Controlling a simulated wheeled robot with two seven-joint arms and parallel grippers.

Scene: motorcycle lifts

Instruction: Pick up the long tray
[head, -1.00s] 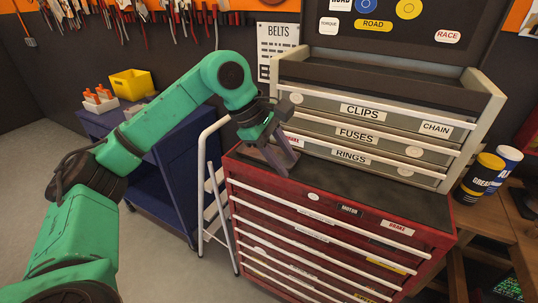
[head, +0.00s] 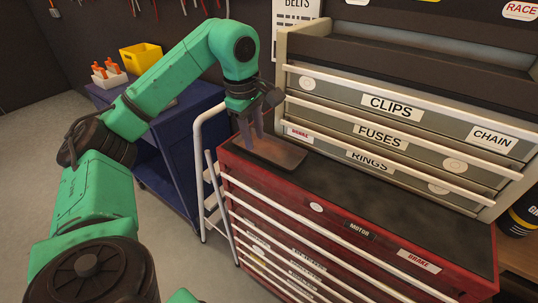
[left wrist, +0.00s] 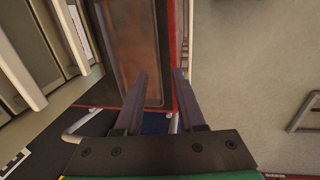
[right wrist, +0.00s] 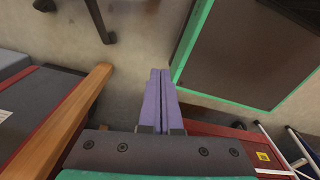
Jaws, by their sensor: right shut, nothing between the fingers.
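The long tray (head: 280,154) is brown and shallow. It lies on the dark top of the red tool chest, at the left end in front of the grey drawer unit. My left gripper (head: 250,128) points down over the tray's left part, fingers apart. In the left wrist view the tray (left wrist: 132,45) runs away from the open fingers (left wrist: 160,74), one finger over its inside and the other near its right edge. Contact cannot be told. My right gripper (right wrist: 160,72) shows only in the right wrist view, shut and empty.
The grey drawer unit (head: 395,118) stands close behind the tray. The red chest (head: 330,240) has a bare dark top to the right. A white step ladder (head: 203,180) and a blue cart (head: 170,140) with a yellow bin (head: 141,58) stand at the left.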

